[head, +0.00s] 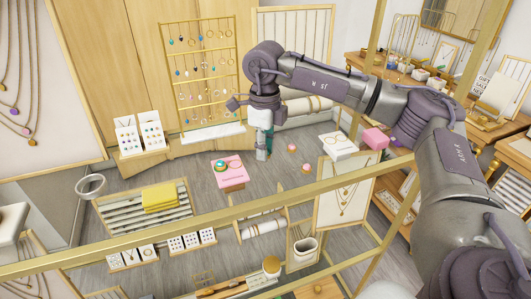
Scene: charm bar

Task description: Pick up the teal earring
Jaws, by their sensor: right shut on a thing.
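My right gripper (262,154) hangs down just right of the gold earring rack (237,75), with its fingers pointing at the floor. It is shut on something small. A teal bit, which looks like the teal earring (269,140), shows at its fingers, but it is too small and too covered to make out its shape. Several earrings in different colours hang in rows on the rack. Another teal round piece (221,165) lies on a pink box (230,179) below and left of the gripper. My left gripper is not in view.
A gold rail (190,223) crosses the foreground. A slatted tray with yellow cloth (160,197) stands at left, and white earring cards (139,136) stand left of the rack. A white box (338,146) and pink box (375,138) lie right of the gripper. Grey floor shows between.

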